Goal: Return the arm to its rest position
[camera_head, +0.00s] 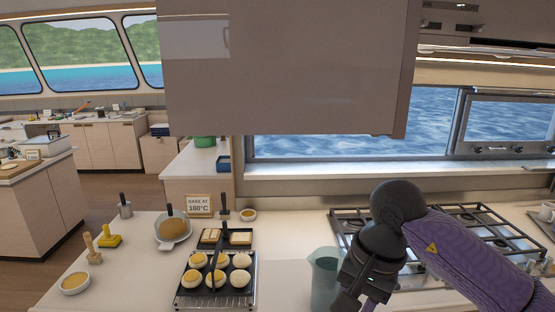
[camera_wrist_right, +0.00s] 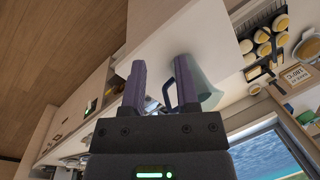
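My right arm (camera_head: 470,258), in a purple sleeve, reaches in from the right over the counter and hob. My right gripper (camera_head: 358,300) points down beside a translucent teal jug (camera_head: 323,278), to the jug's right. In the right wrist view my right gripper (camera_wrist_right: 160,68) has its two fingers apart. The jug (camera_wrist_right: 203,88) is next to one finger, and its dark handle (camera_wrist_right: 167,92) shows in the gap between the fingers. I cannot tell whether they touch it. My left gripper is not in view.
A gas hob (camera_head: 440,235) lies under my right arm. A rack with a tray of buns (camera_head: 215,283) stands left of the jug. A large cabinet (camera_head: 285,70) hangs above the counter. A bowl (camera_head: 75,283) and a scale pan (camera_head: 172,232) stand further left.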

